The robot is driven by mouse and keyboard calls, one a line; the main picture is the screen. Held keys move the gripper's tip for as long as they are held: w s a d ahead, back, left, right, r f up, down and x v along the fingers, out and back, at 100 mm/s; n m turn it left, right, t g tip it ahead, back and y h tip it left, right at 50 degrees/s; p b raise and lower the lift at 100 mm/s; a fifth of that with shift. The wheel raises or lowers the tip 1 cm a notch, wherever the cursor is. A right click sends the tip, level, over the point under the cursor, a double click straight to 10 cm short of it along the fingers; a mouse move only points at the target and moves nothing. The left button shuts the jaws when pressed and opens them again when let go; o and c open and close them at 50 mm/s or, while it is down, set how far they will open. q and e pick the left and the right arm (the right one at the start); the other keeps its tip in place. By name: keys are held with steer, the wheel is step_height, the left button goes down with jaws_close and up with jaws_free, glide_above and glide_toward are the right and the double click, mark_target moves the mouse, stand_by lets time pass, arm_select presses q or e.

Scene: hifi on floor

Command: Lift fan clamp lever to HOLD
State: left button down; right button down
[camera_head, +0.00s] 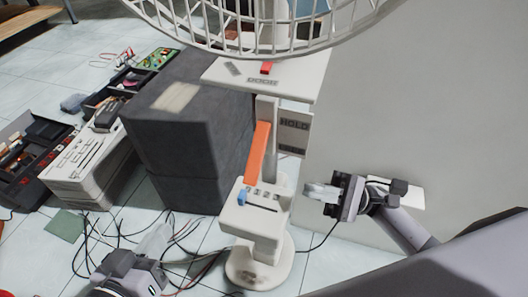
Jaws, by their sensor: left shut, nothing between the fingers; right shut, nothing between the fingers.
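The white fan stands in the middle, its cage (285,48) cut off at the top. An orange lever (258,150) lies along the fan's post, roughly upright with its top leaning slightly right. A grey plate marked HOLD (294,130) sits on the post just right of the lever's upper end. My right gripper (312,191) is shut and empty, right of the fan's control box and apart from the lever. My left gripper (155,243) is shut and empty, low at the left near the floor cables, apart from the fan.
The fan's control box (262,207) has a blue slider and stands above a round base (260,270). Dark grey boxes (165,145) stand close left of the fan. Hi-fi units (85,160) and loose cables (110,232) lie further left. A pale wall panel (400,100) stands at the right.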

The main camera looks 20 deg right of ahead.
arm_select(q)
steer(key=shift+w, duration=0.6)
arm_select(e)
steer(key=shift+w, duration=0.55)
steer(key=p, duration=0.2)
glide_toward(252, 176)
steer(key=a, duration=0.1)
steer(key=a+r, duration=0.1)
steer(key=w+a, duration=0.1)
steer(key=a, duration=0.1)
steer(key=shift+r, duration=0.35)
steer(key=shift+a+r, duration=0.25)
steer(key=shift+a, duration=0.15)
arm_select(q)
steer(key=shift+d+n+g+h, duration=0.3)
steer(key=shift+d+g, duration=0.1)
steer(key=shift+d, duration=0.15)
